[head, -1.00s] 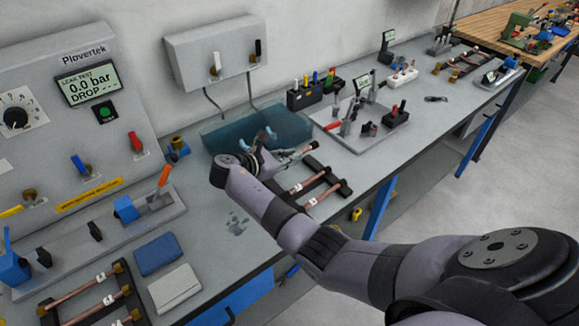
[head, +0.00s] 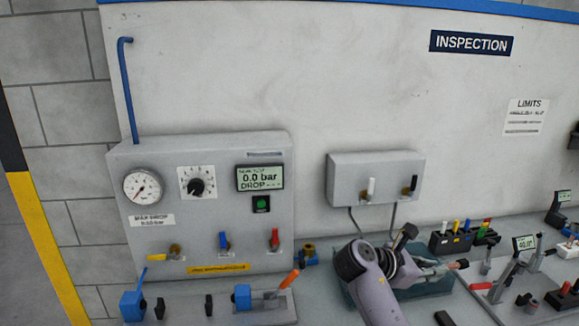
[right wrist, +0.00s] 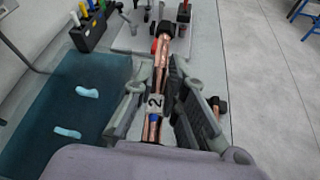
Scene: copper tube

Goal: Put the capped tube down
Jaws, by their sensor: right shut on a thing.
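My right gripper (right wrist: 152,105) is shut on a copper tube (right wrist: 159,72) with a white label reading "2". In the head view my right gripper (head: 424,270) is near the teal mat (head: 346,294), and the tube's copper end (head: 455,265) sticks out to the right. I cannot tell how high the tube is above the bench. More copper shows beside the right finger, partly hidden. My left gripper is not in view.
The leak-test panel (head: 212,220) stands at the left. A grey wall box (head: 376,178) hangs behind the arm. A black holder (head: 450,243) with coloured tools stands to the right. Two pale blue pieces (right wrist: 87,93) lie on the mat.

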